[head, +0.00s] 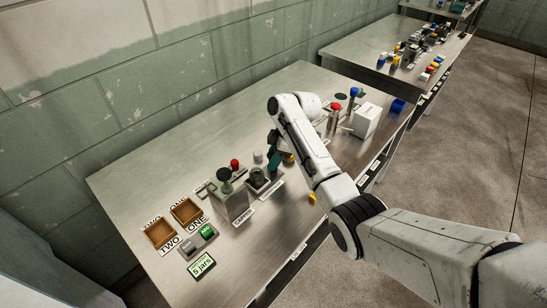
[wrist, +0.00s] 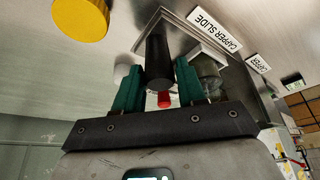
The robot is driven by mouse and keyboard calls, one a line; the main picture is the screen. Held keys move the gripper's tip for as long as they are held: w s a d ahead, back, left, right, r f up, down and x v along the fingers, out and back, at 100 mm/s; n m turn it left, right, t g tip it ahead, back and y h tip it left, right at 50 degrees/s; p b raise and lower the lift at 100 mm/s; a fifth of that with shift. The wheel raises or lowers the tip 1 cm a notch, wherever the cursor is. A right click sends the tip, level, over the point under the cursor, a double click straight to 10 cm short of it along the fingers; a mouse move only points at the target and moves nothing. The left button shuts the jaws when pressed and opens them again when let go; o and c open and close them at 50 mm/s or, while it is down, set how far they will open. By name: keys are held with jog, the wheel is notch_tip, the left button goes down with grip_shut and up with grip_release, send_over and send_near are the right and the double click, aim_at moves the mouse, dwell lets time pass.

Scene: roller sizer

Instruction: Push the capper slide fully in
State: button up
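The capper slide shows in the wrist view as a metal tray (wrist: 190,28) with a black upright handle (wrist: 159,55), beside a "CAPPER SLIDE" label (wrist: 214,30). In the head view the slide (head: 264,187) lies right of the grey capper block (head: 232,208), with a dark jar-like piece (head: 259,174) on it. My gripper (wrist: 159,90) has two teal fingers, one on each side of the handle, with slim gaps visible; contact is not clear. In the head view my gripper (head: 275,160) is low over the slide's right end, and my arm hides part of it.
A red knob (head: 234,164) stands behind the capper. Brown trays (head: 160,233) and a green-button box (head: 204,238) lie at left. A yellow piece (head: 312,197) sits near the front edge. A white box (head: 366,120) stands at right.

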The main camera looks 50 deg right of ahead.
grip_shut()
jog(key=p, duration=0.5)
send_near(247, 179)
jog(key=a+f, duration=0.4)
jog(key=shift+s+f, duration=0.1)
jog(key=shift+f, duration=0.15)
jog(key=shift+a+f, duration=0.1)
jog(key=shift+a, duration=0.2)
jog(key=shift+o, duration=1.9)
grip_release()
jog(key=shift+a, duration=0.25)
jog(key=shift+d, duration=0.1)
